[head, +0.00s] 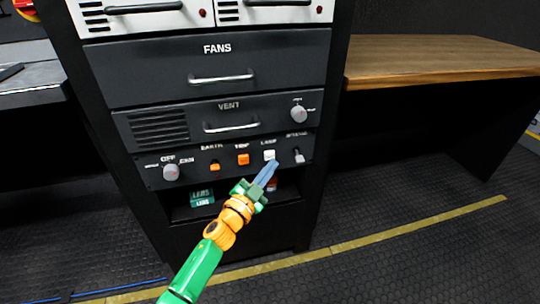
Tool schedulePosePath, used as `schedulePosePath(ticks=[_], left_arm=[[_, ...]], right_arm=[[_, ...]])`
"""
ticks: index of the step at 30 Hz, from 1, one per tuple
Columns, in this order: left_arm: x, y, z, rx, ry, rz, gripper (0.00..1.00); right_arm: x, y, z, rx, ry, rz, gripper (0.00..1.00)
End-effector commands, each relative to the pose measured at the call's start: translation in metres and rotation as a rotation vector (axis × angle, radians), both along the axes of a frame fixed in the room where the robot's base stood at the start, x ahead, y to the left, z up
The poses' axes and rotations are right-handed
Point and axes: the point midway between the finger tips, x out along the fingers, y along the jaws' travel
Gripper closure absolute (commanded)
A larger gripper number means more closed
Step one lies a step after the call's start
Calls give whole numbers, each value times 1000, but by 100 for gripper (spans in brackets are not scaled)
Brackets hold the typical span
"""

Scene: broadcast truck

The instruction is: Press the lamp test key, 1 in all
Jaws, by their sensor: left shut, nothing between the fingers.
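The lamp test key (269,155) is a small white key under the label LAMP on the dark control panel, low on the black rack. My left gripper (271,166) is shut and empty, its blue-grey fingertips at the lower edge of the white key. I cannot tell whether the tips touch it. My left arm comes up from the bottom of the view in green and orange. My right gripper is not in view.
On the same panel are an orange key (243,159), an orange switch (214,167), a round knob (171,172) and a toggle (298,155). Above are the VENT drawer (180,124) and FANS drawer (150,72). A green LENS box (202,197) sits below. A wooden desk (440,62) stands right.

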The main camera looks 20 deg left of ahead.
Motion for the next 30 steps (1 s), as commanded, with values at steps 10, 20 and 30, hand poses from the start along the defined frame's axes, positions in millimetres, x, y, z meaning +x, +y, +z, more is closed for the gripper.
schedulePosePath(ticks=[10, 20, 30], left_arm=[[-15, -11, 2, -2, 1, -1, 100], [-40, -27, 1, 0, 1, -1, 100], [-41, -28, 0, 1, 0, 0, 100]], right_arm=[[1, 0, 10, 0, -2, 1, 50], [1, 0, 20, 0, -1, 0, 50], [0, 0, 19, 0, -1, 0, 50]])
